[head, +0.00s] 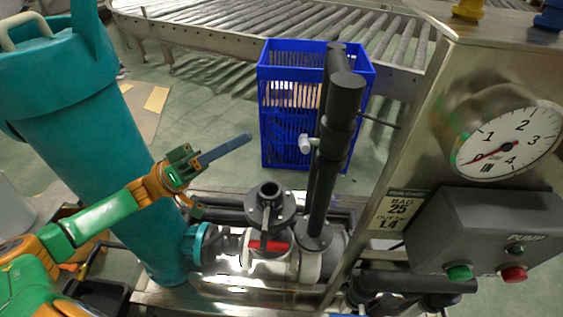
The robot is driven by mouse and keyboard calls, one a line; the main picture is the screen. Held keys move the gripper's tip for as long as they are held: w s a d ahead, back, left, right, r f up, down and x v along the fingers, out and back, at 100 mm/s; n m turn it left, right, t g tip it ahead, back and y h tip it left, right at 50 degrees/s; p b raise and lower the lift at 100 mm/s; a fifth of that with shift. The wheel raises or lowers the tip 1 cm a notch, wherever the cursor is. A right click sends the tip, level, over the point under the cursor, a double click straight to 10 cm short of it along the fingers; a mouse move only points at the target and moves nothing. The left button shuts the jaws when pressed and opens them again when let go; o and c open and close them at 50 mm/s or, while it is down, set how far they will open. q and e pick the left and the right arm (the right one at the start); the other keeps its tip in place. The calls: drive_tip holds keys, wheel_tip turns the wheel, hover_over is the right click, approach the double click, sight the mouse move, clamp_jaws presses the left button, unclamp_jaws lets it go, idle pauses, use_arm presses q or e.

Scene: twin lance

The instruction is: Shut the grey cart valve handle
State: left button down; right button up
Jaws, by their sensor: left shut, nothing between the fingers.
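A black flanged valve (270,203) sits on the cart's pipework at the lower middle. A thin grey handle (265,220) runs down its front, with a red part (268,245) below it. A pale grey round knob (305,143) sticks out of the tall black pipe; I cannot tell which of the two is the task's handle. My left gripper (248,138) is shut and empty, its long blue-grey fingers pointing up and right. It appears above and left of the flanged valve, apart from both candidates. My right gripper is not in view.
A teal cylinder (85,120) stands on the left. A blue crate (283,150) stands behind the black pipe (325,185). A steel panel with a gauge (508,143) and a grey pump box (490,235) blocks the right. A roller conveyor (245,25) crosses the back.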

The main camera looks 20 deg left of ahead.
use_arm(q)
drive_tip(key=w+d+r, duration=0.1)
drive_tip(key=w+d, duration=0.2)
drive_tip(key=d, duration=0.5)
drive_tip(key=shift+d, duration=0.3)
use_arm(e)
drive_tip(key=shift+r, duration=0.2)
use_arm(q)
drive_tip(key=shift+s+f+m+g+h+b, duration=0.15)
drive_tip(key=shift+m+g+h+b, duration=0.15)
drive_tip(key=shift+m, duration=0.3)
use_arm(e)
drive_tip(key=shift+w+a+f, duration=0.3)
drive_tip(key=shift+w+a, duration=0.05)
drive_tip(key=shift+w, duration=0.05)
